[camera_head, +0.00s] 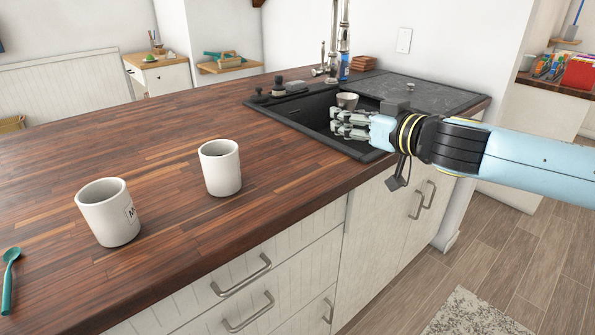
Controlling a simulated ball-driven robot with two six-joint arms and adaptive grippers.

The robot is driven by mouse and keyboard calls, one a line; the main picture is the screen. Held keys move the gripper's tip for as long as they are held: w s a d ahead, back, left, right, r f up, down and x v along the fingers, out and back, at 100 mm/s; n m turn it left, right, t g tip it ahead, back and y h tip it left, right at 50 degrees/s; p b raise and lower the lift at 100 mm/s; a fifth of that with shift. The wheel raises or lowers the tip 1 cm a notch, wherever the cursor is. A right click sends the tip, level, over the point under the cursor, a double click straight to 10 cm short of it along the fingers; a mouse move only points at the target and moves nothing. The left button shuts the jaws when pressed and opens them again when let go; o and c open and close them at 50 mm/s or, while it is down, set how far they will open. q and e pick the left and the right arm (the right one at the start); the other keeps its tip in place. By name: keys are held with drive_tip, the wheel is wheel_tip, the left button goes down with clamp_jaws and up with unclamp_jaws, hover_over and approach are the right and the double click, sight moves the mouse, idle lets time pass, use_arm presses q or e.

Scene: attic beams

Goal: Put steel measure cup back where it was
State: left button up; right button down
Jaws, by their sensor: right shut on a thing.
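The small steel measure cup (347,99) shows as a pale grey bowl shape over the black sink, just behind the fingers. My right gripper (347,122) reaches in from the right and is shut on the cup. The fingers hide the cup's lower part, so I cannot see how they grip it. Cup and fingers are over the sink basin (305,115); their height above its floor is unclear. My left gripper is not in view.
Two white mugs (108,212) (220,168) stand on the wooden worktop (150,150). A teal spoon (9,280) lies at the left front. The tap (343,30), a blue bottle (344,67) and brown blocks (363,63) are behind the sink. The worktop's left middle is clear.

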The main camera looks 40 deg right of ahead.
drive_tip(key=shift+w+a+f, duration=0.15)
drive_tip(key=shift+w+f, duration=0.15)
drive_tip(key=shift+f, duration=0.1)
drive_tip(key=b, duration=0.3)
hover_over(292, 172)
wheel_tip(292, 172, down, 6)
drive_tip(key=shift+w+f, duration=0.1)
wheel_tip(292, 172, down, 4)
drive_tip(key=shift+f+b, duration=0.1)
drive_tip(key=shift+b, duration=0.35)
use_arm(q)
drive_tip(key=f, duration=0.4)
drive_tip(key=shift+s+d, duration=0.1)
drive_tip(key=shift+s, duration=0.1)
use_arm(e)
drive_tip(key=c, duration=1.1)
unclamp_jaws()
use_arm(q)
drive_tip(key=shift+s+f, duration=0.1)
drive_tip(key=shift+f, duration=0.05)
use_arm(e)
drive_tip(key=shift+o, duration=0.2)
